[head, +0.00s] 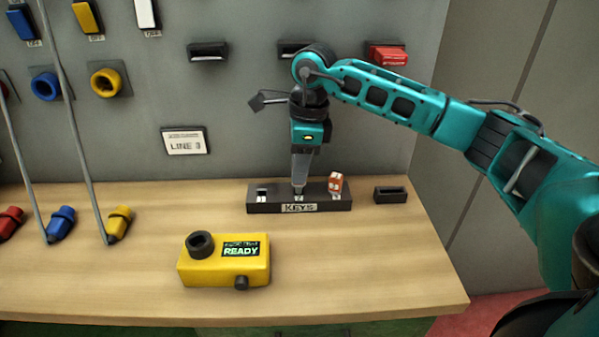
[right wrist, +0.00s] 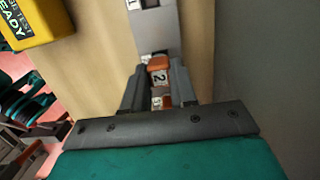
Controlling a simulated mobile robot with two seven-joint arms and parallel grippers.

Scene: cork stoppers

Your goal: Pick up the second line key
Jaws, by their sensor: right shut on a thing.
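The orange-red second line key (right wrist: 158,75), marked 2, shows between the fingers in the right wrist view. My right gripper (head: 299,186) points down at the middle slot of the dark key rack (head: 254,207) and is shut on this key. The fingers hide most of the key in the head view, and I cannot tell whether it is clear of its slot. Another orange-red key (head: 336,183) stands upright at the rack's right end. The rack's left place looks empty. My left gripper is not in view.
A yellow tester (head: 205,268) reading READY lies in front of the rack. A small dark holder (head: 391,195) is right of it. Red (head: 10,221), blue (head: 60,223) and yellow (head: 119,223) plugs lie at left. A red item (head: 388,55) sits on the wall panel.

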